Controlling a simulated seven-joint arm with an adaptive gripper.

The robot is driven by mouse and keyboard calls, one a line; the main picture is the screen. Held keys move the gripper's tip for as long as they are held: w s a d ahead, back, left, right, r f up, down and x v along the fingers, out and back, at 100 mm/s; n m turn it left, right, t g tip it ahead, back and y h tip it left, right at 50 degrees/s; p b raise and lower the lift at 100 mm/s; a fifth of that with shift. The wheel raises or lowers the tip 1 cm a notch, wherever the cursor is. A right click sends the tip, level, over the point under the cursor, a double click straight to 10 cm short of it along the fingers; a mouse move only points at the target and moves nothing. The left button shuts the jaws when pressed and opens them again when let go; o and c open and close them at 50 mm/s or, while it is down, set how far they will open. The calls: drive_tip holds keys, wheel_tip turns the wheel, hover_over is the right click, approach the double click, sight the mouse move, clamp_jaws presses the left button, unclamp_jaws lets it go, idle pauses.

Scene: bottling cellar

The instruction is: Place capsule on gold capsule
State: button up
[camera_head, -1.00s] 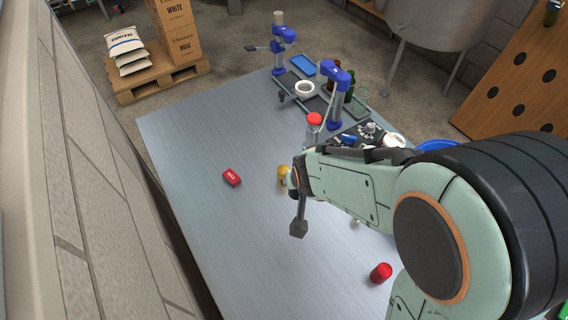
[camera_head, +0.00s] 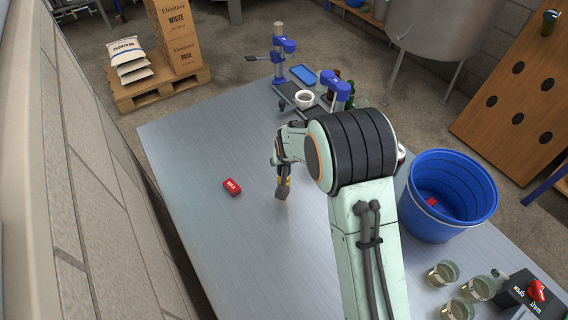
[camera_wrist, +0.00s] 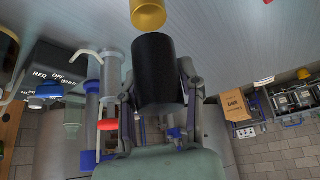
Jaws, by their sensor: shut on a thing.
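My gripper (camera_wrist: 158,95) is shut on a black capsule (camera_wrist: 158,65), which fills the middle of the wrist view. The gold capsule (camera_wrist: 148,14) shows just past the black one's far end, at the top edge of that view and partly cut off. The two look very close; I cannot tell whether they touch. In the head view my gripper (camera_head: 282,190) hangs low over the table, right of the red wax block. Only a small yellow patch of the gold capsule (camera_head: 288,178) shows there, and the black capsule cannot be made out.
The red wax block (camera_head: 232,187) lies on the metal table (camera_head: 190,150), with bare surface around it. A blue bucket (camera_head: 450,210) and several glass jars (camera_head: 443,273) stand at the right. A blue-topped stand (camera_head: 336,90) and white bowl (camera_head: 304,98) are behind my arm.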

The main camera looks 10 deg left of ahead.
drive_tip(key=shift+f, duration=1.5)
drive_tip(key=shift+f, duration=0.15)
drive_tip(key=o, duration=0.6)
drive_tip(key=shift+o, duration=0.2)
